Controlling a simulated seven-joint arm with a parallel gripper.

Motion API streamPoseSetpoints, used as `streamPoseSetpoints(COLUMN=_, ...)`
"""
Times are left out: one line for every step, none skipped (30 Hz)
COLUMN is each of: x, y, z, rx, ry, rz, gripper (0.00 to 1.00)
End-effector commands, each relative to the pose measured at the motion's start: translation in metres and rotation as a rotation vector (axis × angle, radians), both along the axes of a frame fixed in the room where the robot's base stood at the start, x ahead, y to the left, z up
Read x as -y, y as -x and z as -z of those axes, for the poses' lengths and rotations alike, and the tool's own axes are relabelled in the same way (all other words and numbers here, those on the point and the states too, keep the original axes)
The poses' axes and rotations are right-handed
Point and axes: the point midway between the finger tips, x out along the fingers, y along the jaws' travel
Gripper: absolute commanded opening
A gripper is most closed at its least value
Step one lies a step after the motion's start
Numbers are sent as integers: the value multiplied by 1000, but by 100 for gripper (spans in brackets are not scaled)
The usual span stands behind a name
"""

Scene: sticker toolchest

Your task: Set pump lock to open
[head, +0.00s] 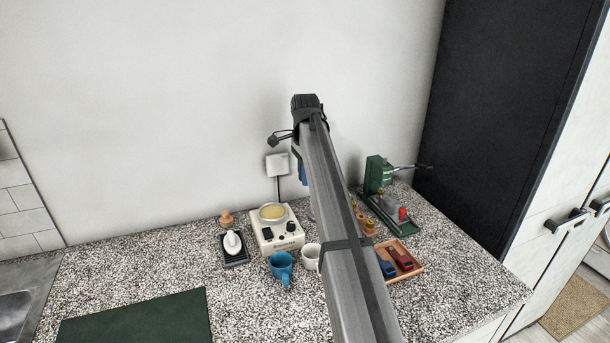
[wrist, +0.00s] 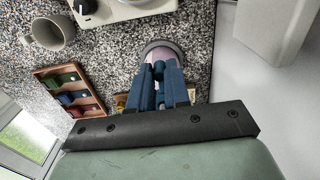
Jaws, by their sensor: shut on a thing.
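A pale pinkish-purple bottle (wrist: 161,54) with a grey rim around it shows just beyond my fingertips in the wrist view. In the head view only a sliver of it (head: 311,208) shows beside my arm. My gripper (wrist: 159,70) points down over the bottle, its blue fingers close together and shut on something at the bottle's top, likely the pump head. The fingers hide the held part, so the lock's setting cannot be read. In the head view my arm hides most of the gripper and bottle.
A wooden tray (head: 418,270) holds small coloured blocks right of my arm. A green press-like tool (head: 376,175) stands at the back right.

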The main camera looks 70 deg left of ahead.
Motion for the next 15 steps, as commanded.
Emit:
streamPoseSetpoints(x=0, y=0, z=0, rx=0, ry=0, rz=-1, gripper=0)
streamPoseSetpoints(x=0, y=0, z=0, rx=0, ry=0, rz=-2, gripper=0)
streamPoseSetpoints(x=0, y=0, z=0, rx=0, ry=0, rz=-4, gripper=0)
streamPoseSetpoints(x=1, y=0, z=0, rx=0, ry=-1, rz=-8, gripper=0)
streamPoseSetpoints(x=1, y=0, z=0, rx=0, ry=-1, rz=-12, gripper=0)
streamPoseSetpoints(x=2, y=0, z=0, rx=0, ry=-1, rz=-21, gripper=0)
streamPoseSetpoints(x=2, y=0, z=0, rx=0, ry=-1, rz=-30, gripper=0)
streamPoseSetpoints(x=3, y=0, z=0, rx=0, ry=-1, rz=-40, gripper=0)
streamPoseSetpoints(x=4, y=0, z=0, rx=0, ry=-1, rz=-55, gripper=0)
streamPoseSetpoints(x=5, y=0, z=0, rx=0, ry=-1, rz=-71, gripper=0)
streamPoseSetpoints(x=6, y=0, z=0, rx=0, ry=-1, rz=-86, gripper=0)
streamPoseSetpoints(x=7, y=0, z=0, rx=0, ry=-1, rz=-110, gripper=0)
streamPoseSetpoints(x=8, y=0, z=0, rx=0, ry=-1, rz=-130, gripper=0)
streamPoseSetpoints(x=9, y=0, z=0, rx=0, ry=-1, rz=-151, gripper=0)
streamPoseSetpoints(x=11, y=0, z=0, rx=0, ry=-1, rz=-181, gripper=0)
